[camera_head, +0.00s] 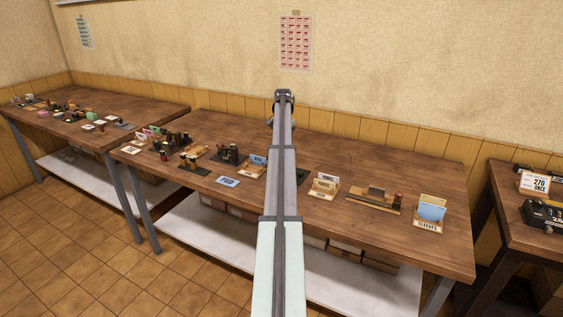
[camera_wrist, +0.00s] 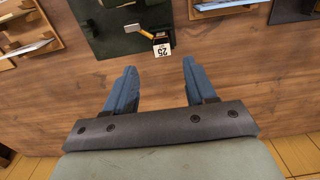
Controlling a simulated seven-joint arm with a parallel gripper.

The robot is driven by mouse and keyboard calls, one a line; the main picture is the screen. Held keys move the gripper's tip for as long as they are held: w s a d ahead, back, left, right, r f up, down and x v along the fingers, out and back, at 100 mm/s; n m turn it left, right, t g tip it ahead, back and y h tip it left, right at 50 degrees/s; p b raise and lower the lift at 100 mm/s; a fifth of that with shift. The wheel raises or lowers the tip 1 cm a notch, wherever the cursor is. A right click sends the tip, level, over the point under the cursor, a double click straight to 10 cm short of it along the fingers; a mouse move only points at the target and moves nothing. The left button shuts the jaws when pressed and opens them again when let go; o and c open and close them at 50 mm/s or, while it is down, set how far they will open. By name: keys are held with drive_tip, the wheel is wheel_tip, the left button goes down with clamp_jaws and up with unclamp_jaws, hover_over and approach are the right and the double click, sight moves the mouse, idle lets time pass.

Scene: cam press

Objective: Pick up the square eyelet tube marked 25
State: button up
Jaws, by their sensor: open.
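A small dark piece with a white label reading 25 (camera_wrist: 162,49) sits at the lower right edge of a dark green mat (camera_wrist: 108,46) in the wrist view. The label is turned in the picture, and I cannot make out the piece's full shape. My gripper (camera_wrist: 159,66) is open and empty, its two blue fingers apart. The labelled piece shows just beyond the fingertips, between their lines, and the fingers do not appear to touch it. In the head view my gripper (camera_head: 284,97) is at the far end of my arm, which hides the mat's middle.
An orange-handled piece (camera_wrist: 139,32) lies beside the labelled piece. Wooden holders stand left (camera_wrist: 30,47) and upper right (camera_wrist: 222,8) of the mat. Bare wooden tabletop (camera_wrist: 245,65) lies around the fingers. In the head view, a card holder (camera_head: 324,187) stands right of my arm.

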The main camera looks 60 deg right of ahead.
drive_tip(key=shift+w+a+f, duration=0.1)
drive_tip(key=shift+a+f, duration=0.05)
drive_tip(key=shift+f, duration=1.55)
drive_tip(key=shift+w+a+f, duration=0.1)
drive_tip(key=shift+a+f, duration=0.05)
drive_tip(key=shift+f, duration=1.5)
clamp_jaws()
